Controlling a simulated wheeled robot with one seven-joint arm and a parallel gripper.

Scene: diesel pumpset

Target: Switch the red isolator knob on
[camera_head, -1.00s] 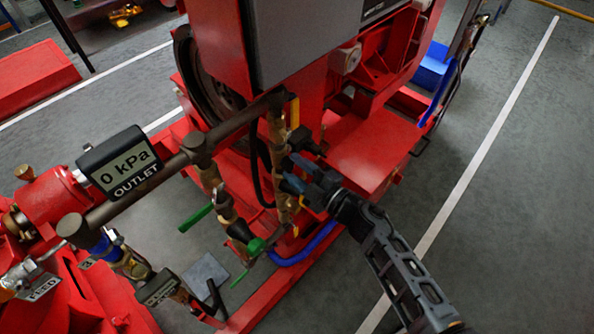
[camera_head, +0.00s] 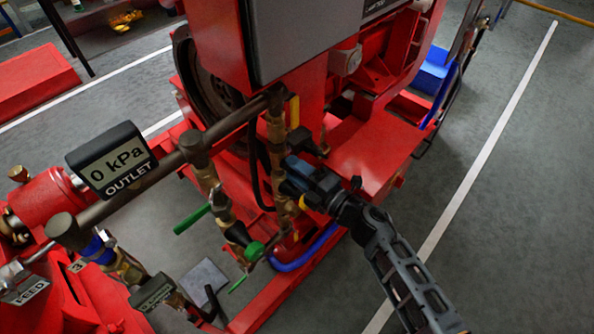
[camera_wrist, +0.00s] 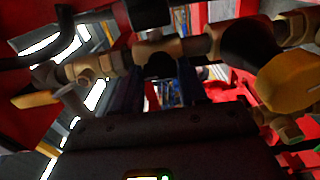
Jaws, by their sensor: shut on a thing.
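My gripper (camera_head: 292,178) is at the upright brass pipe (camera_head: 278,150) in front of the red engine frame. Its jaws are closed on a dark part (camera_wrist: 160,66) at the brass pipework, which shows between the fingers in the wrist view. I cannot tell exactly what that part is. I cannot make out a red isolator knob in either view; the gripper hides part of the pipe. A large grey-faced red cabinet (camera_head: 305,40) stands above the pipe.
Yellow handles (camera_head: 294,110) and green-handled valves (camera_head: 194,219) crowd the pipework. An outlet gauge reading 0 kPa (camera_head: 112,160) is at the left. A blue hose (camera_head: 305,250) runs below. The grey floor (camera_head: 510,230) at the right is clear.

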